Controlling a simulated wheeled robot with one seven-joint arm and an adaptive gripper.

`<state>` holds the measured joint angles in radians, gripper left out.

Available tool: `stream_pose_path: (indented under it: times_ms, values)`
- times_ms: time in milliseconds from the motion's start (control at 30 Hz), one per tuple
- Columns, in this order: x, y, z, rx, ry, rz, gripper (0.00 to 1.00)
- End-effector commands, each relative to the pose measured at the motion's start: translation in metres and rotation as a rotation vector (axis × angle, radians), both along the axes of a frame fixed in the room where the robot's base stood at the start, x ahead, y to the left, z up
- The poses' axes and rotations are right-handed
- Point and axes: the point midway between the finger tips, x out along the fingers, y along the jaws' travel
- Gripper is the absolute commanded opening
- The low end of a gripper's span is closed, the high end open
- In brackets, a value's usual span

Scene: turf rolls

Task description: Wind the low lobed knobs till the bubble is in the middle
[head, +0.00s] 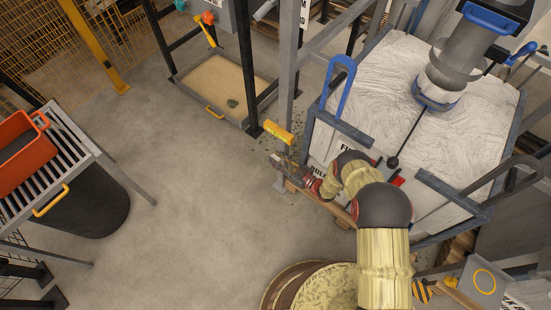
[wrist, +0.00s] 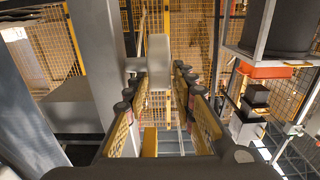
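My gripper (head: 275,159) is low beside the foot of a grey post (head: 287,80) in the head view. In the wrist view my gripper (wrist: 158,82) has its two fingers spread. A smooth grey rounded piece (wrist: 159,60), possibly a lobed knob, stands upright between or just beyond the fingertips. Gaps show on both sides of it, and I cannot tell if anything touches. A yellow block with dark marks (head: 278,132), perhaps the level, is just above my gripper in the head view. No bubble can be made out in either view.
A big framed bag with a white top (head: 425,85) stands right of my gripper. A shallow sand-coloured tray (head: 222,85) lies behind. An orange crate (head: 20,150) rests on a slatted rack at left. The concrete floor (head: 180,180) between is clear.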

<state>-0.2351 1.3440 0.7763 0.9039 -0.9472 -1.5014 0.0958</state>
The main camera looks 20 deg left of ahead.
Motion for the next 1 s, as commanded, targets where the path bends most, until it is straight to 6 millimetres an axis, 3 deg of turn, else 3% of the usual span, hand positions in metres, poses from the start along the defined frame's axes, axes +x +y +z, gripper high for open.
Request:
stream_pose_path:
  times_ms: [167,433,867,1000]
  values:
    - [0.0050,0.0111,0.0002,0.001,-0.001,-0.001,0.26]
    - [0.0057,0.0122,0.0010,0.001,-0.001,-0.001,0.26]
    - [0.0055,0.0118,0.0006,0.000,-0.001,-0.001,0.01]
    - [0.0055,0.0117,0.0005,0.000,-0.001,-0.001,0.00]
